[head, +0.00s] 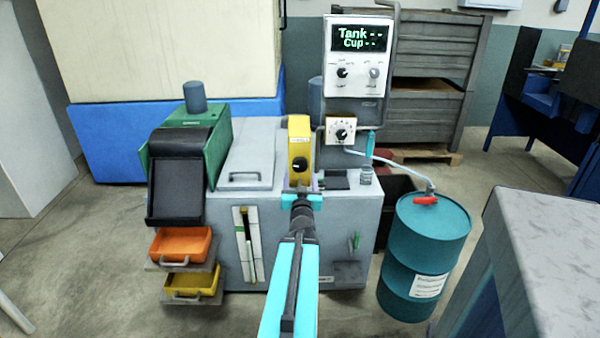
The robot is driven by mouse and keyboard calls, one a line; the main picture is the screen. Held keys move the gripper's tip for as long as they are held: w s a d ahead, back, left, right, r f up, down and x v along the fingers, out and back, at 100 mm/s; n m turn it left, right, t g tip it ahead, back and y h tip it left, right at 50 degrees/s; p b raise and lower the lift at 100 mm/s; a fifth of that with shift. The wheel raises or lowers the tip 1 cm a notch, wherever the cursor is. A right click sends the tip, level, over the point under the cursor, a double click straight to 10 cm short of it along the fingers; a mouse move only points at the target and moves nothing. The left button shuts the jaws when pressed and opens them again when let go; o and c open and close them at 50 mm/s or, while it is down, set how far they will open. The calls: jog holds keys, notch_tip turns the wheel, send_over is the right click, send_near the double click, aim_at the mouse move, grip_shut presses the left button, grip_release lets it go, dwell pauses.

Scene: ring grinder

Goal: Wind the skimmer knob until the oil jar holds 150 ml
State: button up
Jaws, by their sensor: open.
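A yellow upright box (299,136) stands on the grey tank and carries a black round knob (299,165) on its front, which looks like the skimmer knob. My gripper (302,194) is just below the knob in the picture, with cyan and dark parts, and is open. Its fingertips are small, and I cannot tell whether they touch the box. A small greyish jar-like thing (366,175) stands at the tank's top right; I cannot tell whether it is the oil jar, and no level can be read on it.
The grey tank (335,225) has a sight gauge (248,245) on its front. A panel (358,57) reads "Tank --" and "Cup --". A white dial box (341,131) sits below it. A teal drum (424,255) and a grey table (555,255) stand right; orange (181,245) and yellow trays (194,287) left.

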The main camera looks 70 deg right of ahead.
aim_at(300, 167)
jog(key=shift+d+f+b, duration=0.1)
jog(key=shift+f+b, duration=0.05)
jog(key=shift+b, duration=0.35)
jog(key=shift+x, duration=4.1)
jog(key=c, duration=1)
jog(key=shift+c, duration=0.2)
jog(key=shift+n, duration=0.5)
